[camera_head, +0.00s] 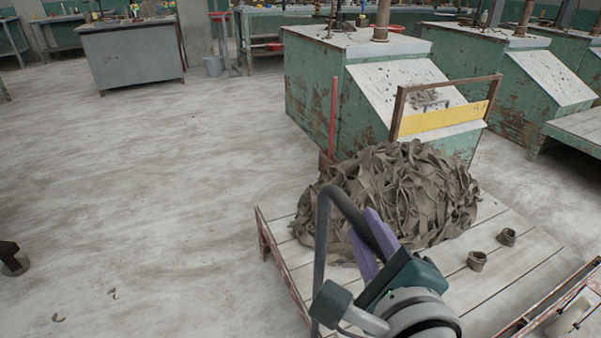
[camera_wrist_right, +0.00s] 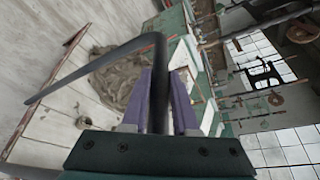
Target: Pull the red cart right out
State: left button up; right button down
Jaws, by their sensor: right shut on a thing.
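The red cart is a low platform of pale planks with worn red metal edges (camera_head: 277,262); it also shows in the wrist view (camera_wrist_right: 43,107). A heap of grey-brown clay trimmings (camera_head: 400,195) lies on it. A dark grey bent bar (camera_head: 322,250) rises at the near side. My right gripper (camera_head: 362,224) has its purple fingers closed around one end of this bar; in the wrist view the bar (camera_wrist_right: 95,68) runs between the fingers. Where the bar joins the cart is hidden. My left gripper is not in view.
Two small clay rings (camera_head: 477,261) sit on the planks at right. A rusty frame with a yellow board (camera_head: 443,117) stands behind the heap. Green machines (camera_head: 315,88) stand close behind. The floor at left (camera_head: 130,190) is mostly clear, with a dark object (camera_head: 13,262) at the edge.

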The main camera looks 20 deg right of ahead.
jog(key=shift+s+a+f, duration=0.15)
jog(key=shift+s+f, duration=0.05)
jog(key=shift+f, duration=0.2)
jog(key=c, duration=1)
grip_release()
jog(key=shift+w, duration=0.1)
jog(key=o, duration=0.3)
jog(key=shift+a+r, duration=0.1)
jog(key=shift+r, duration=0.1)
jog(key=v, duration=0.9)
jog(key=shift+s+r+p, duration=0.1)
jog(key=shift+s+p, duration=0.2)
jog(key=shift+s, duration=0.1)
